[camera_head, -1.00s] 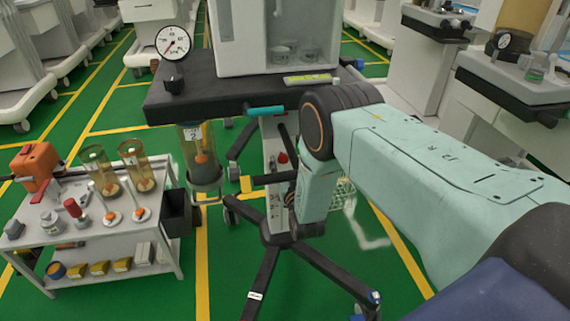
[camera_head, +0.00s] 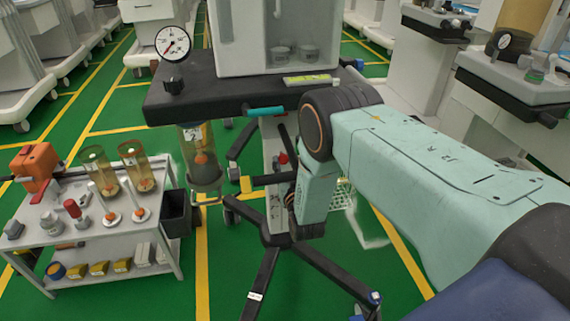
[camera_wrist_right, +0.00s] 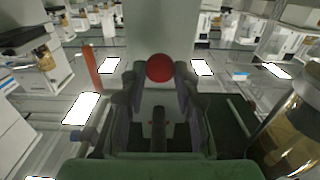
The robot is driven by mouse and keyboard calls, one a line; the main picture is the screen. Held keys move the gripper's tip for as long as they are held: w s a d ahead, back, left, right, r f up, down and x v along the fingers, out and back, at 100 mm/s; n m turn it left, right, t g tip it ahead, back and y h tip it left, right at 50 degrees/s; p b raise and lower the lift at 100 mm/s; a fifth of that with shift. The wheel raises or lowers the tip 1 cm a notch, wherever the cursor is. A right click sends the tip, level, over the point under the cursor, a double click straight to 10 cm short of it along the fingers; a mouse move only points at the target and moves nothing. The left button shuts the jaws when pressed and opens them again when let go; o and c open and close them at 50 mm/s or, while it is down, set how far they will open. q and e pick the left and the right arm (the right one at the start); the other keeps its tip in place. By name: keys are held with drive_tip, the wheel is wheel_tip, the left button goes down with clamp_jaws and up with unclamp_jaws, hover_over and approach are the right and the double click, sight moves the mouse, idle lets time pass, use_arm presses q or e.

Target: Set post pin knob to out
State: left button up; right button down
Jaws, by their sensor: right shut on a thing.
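The post pin knob is a small red ball (camera_wrist_right: 159,68) on the front of a pale upright post (camera_wrist_right: 160,27) in the right wrist view. The red knob also shows in the head view (camera_head: 283,158), on the post under the dark cart top. My right gripper (camera_wrist_right: 159,78) has a finger on each side of the ball and is shut on it. In the head view my teal right forearm and wrist hide most of that gripper. My left gripper is not in view.
The black cart top (camera_head: 225,95) with a round gauge (camera_head: 173,43) overhangs the post. A glass canister (camera_head: 201,160) hangs left of it. Dark wheeled legs (camera_head: 262,280) spread below. A white trolley (camera_head: 110,240) with bottles stands at left, with green floor between.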

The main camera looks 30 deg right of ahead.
drive_tip(key=shift+p+v, duration=0.8)
drive_tip(key=shift+v, duration=0.45)
drive_tip(key=c, duration=1)
unclamp_jaws()
drive_tip(key=shift+s, duration=0.1)
drive_tip(key=v, duration=1.1)
drive_tip(key=shift+s+a, duration=0.2)
drive_tip(key=shift+s, duration=0.15)
